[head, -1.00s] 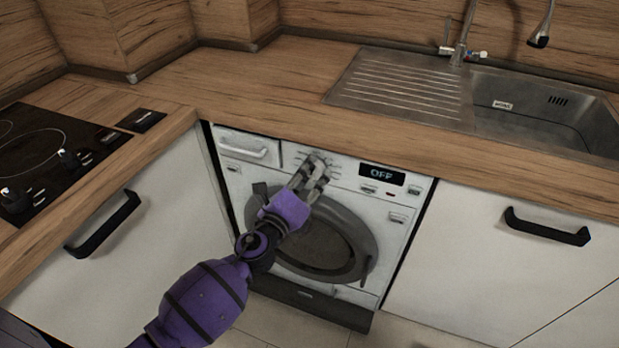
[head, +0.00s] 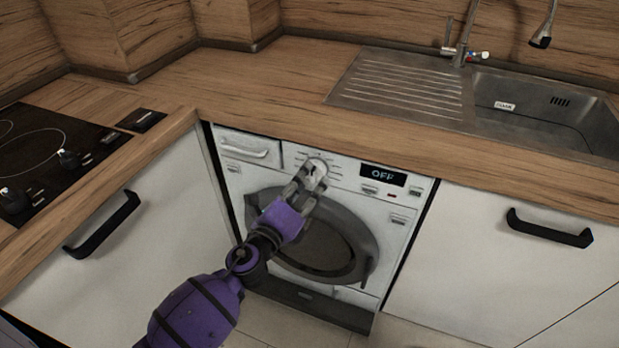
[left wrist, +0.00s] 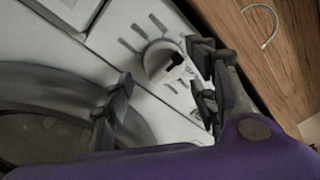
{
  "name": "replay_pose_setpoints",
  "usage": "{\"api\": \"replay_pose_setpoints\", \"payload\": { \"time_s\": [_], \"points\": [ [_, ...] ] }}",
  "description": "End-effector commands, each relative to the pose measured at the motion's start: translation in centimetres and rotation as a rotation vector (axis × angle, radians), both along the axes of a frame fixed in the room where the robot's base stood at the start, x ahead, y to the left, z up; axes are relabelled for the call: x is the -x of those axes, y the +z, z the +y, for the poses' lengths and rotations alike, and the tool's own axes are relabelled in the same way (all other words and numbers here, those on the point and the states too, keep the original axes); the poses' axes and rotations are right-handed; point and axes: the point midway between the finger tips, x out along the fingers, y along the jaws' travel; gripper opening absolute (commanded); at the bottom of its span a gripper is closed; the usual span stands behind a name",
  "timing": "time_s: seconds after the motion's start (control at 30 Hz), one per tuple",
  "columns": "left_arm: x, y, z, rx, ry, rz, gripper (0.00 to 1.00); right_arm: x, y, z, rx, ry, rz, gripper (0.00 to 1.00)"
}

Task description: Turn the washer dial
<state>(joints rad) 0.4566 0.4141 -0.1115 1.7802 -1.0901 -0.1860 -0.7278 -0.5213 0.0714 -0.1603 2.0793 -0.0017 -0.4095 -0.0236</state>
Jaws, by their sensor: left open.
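The washer (head: 400,216) is white with a dark round door and a display (head: 382,176) reading "OFF". Its dial (head: 318,164) is a round white knob on the top panel, left of the display. The dial also shows in the left wrist view (left wrist: 160,60), with a dark mark on its face and grey tick lines around it. My left gripper (head: 305,186) is open in front of the panel, its fingertips close to the dial. In the left wrist view its fingers (left wrist: 160,76) are spread on either side of the dial; contact cannot be told. My right gripper is not in view.
A wooden counter (head: 240,85) overhangs the washer, with a sink (head: 545,110) at the right and a black cooktop (head: 45,150) at the left. White cabinets with black handles flank the washer. The washer's door (head: 345,240) bulges out below my gripper.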

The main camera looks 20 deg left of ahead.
Motion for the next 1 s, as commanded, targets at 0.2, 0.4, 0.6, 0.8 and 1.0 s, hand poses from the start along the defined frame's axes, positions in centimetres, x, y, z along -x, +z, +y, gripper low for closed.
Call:
{"api": "replay_pose_setpoints", "payload": {
  "time_s": [0.2,0.4,0.6,0.8,1.0],
  "points": [
    [5.0,-0.2,0.7,0.004,0.002,0.004,0.53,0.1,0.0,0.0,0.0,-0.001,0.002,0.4],
    [8.1,-0.3,1.0,0.005,0.003,0.003,0.53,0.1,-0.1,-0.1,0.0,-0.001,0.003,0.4],
    [9.1,-0.2,1.2,0.002,0.001,0.002,0.53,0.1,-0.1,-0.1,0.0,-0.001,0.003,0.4],
    [9.2,-0.2,1.2,0.002,0.001,0.002,0.53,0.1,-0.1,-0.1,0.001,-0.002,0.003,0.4],
    [9.1,-0.2,1.2,0.002,0.001,0.002,0.53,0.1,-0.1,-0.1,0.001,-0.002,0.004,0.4]
  ]
}}
